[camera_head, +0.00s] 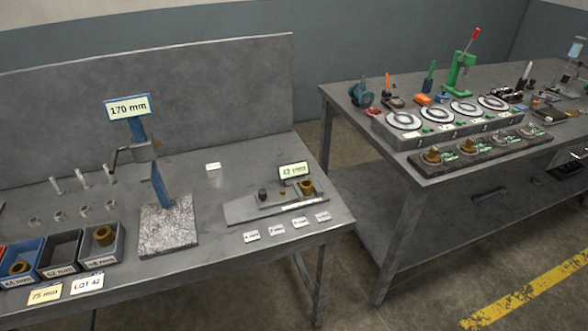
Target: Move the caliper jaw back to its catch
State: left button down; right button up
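A flat grey fixture (240,210) lies on the right part of the left bench and looks like the caliper. A small display reading about 42 mm (293,170) stands at its back. A brass bushing (306,188) sits at its right end. A small dark knob-like piece (263,195) stands near its middle, apart from the bushing. I cannot tell which part is the jaw or where the catch is; both are too small to make out. Neither of my grippers is in view.
Left of the fixture, a blue gauge column (160,187) with a 170 mm sign (129,108) stands on a speckled block (168,232). Bins with bushings (103,237) line the front left. Small tags lie before the fixture. A crowded second bench (400,160) stands right across a gap.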

aim_at(265, 200)
jog(key=k+j+z, duration=0.15)
jog(key=z, duration=0.2)
jog(key=k+j+z, duration=0.15)
jog(key=j+z, duration=0.25)
jog(key=k+j+z, duration=0.15)
jog(key=z, duration=0.2)
